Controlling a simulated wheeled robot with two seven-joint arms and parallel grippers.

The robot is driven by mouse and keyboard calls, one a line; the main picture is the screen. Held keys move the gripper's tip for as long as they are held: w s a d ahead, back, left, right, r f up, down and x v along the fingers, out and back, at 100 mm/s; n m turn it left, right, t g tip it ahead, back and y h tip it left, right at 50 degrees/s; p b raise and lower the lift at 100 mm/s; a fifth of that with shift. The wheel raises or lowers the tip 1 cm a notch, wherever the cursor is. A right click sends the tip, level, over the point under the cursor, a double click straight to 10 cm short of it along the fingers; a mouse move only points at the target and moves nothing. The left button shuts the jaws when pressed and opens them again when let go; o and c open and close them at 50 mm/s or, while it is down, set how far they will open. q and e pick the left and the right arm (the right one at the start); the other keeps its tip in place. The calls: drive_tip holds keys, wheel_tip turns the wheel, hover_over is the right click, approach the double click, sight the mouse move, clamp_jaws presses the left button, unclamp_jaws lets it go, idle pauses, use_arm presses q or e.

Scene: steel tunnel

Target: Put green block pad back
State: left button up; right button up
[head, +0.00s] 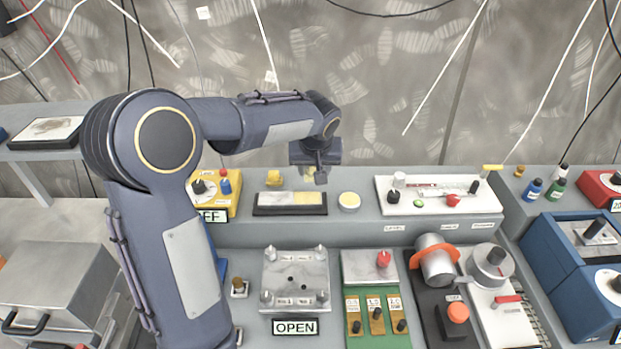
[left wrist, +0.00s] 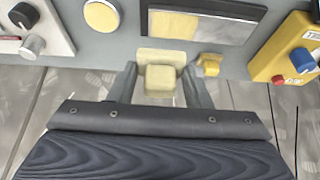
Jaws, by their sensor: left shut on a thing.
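My left gripper (head: 318,174) hangs over the back of the raised shelf, behind a black-framed plate. In the left wrist view it (left wrist: 161,84) is shut on a small pale yellow-green block (left wrist: 160,80). In the head view only a bit of the block (head: 310,171) shows between the fingers. A wider pale piece (left wrist: 162,57) lies just beyond the block; I cannot tell whether they touch or are joined. No clearly green block pad shows. My right gripper is in neither view.
The black-framed plate (head: 290,210) is half silver, half pale yellow. A round yellow pad (head: 349,202) is on its right and a small yellow piece (head: 273,178) behind its left end. A yellow switch box (head: 222,192) stands left, a white panel (head: 437,226) right.

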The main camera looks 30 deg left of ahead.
use_arm(q)
drive_tip(key=w+a+f+p, duration=0.1)
drive_tip(key=w+a+f, duration=0.1)
drive_tip(key=w+a, duration=0.15)
hover_over(312, 184)
drive_tip(key=f, duration=0.6)
drive_tip(key=shift+s+d, duration=0.1)
drive_tip(key=shift+s, duration=0.1)
drive_tip(key=f, duration=0.1)
drive_tip(key=f+b, duration=0.1)
drive_tip(key=f, duration=0.2)
drive_tip(key=shift+w, duration=0.3)
drive_tip(key=shift+r, duration=0.15)
drive_tip(key=shift+b, duration=0.45)
drive_tip(key=o, duration=0.9)
drive_tip(key=shift+o, duration=0.6)
